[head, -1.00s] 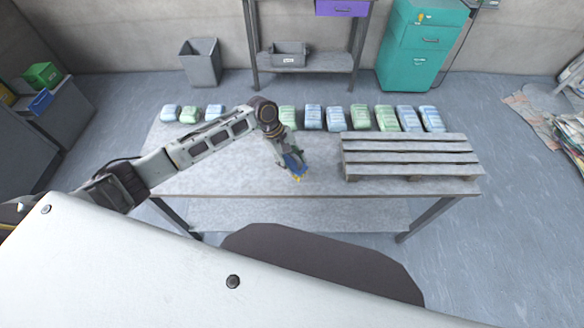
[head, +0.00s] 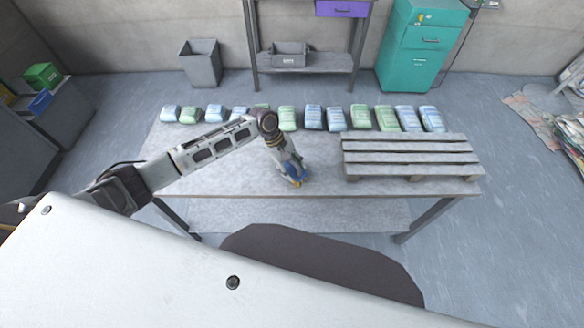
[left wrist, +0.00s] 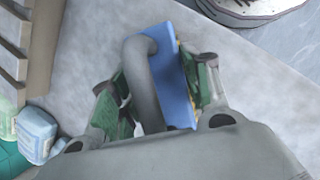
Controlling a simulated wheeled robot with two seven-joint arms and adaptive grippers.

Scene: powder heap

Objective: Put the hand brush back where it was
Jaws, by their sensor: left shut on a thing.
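The hand brush (left wrist: 178,85) has a blue body and a grey curved handle. It shows in the left wrist view between the green-padded fingers of my left gripper (left wrist: 160,100), which is shut on it. In the head view the blue of the brush (head: 292,172) shows at the end of my left gripper (head: 287,168), low over the grey table (head: 230,180), left of the pallet. Yellowish bristles show at its lower edge. I cannot tell whether the brush touches the table. My right gripper is not in view.
A wooden pallet (head: 410,157) lies on the table's right side. Several green and blue bags (head: 335,119) stand in a row along the far edge. The table's left and front middle are clear. A grey bin (head: 200,64) and a teal cabinet (head: 418,45) stand behind.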

